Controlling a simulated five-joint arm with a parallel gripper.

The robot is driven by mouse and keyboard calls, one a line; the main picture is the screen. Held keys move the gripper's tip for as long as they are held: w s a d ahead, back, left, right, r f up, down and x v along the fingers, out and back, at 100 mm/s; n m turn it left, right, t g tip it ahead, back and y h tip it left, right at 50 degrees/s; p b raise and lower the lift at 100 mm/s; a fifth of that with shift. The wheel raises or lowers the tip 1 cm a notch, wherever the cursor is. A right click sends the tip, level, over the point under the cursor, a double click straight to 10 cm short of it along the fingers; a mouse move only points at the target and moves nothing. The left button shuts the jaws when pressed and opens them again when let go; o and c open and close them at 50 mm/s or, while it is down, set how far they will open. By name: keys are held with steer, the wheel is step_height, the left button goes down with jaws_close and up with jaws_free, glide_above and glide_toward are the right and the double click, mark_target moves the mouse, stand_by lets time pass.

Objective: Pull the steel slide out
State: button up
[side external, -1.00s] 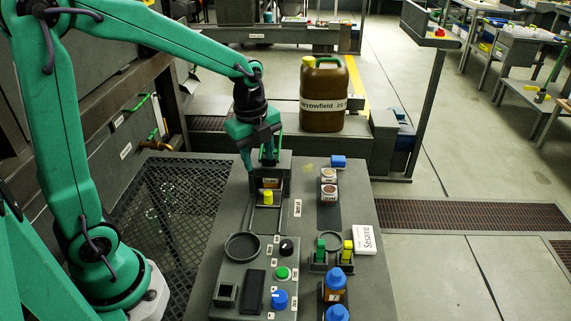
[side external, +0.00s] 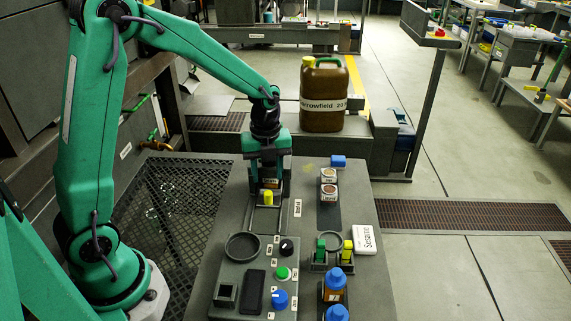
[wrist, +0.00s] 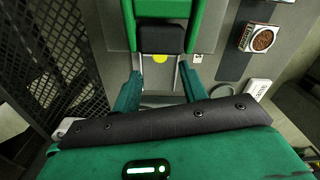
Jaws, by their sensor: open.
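The steel slide (side external: 265,218) lies on the grey bench, its pale rails running out from the front of a dark housing. A yellow piece (side external: 267,197) stands upright at its housing end. My gripper (side external: 268,190) points down over this end from behind, with its fingers apart to either side of the yellow piece. In the wrist view my gripper (wrist: 160,82) is open, its green fingers beside the pale rails, with nothing clasped between them. The yellow piece (wrist: 160,58) shows there partly under a dark block. The gripper hides most of the housing in the side view.
A control panel with a round dish (side external: 243,246), a green button (side external: 283,273) and a blue knob (side external: 279,299) lies in front. A brown jug (side external: 323,95) stands behind.

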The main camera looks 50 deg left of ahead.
mark_target(268, 193)
steer(key=shift+f, duration=3.05)
steer(key=shift+c, duration=0.4)
jaws_close()
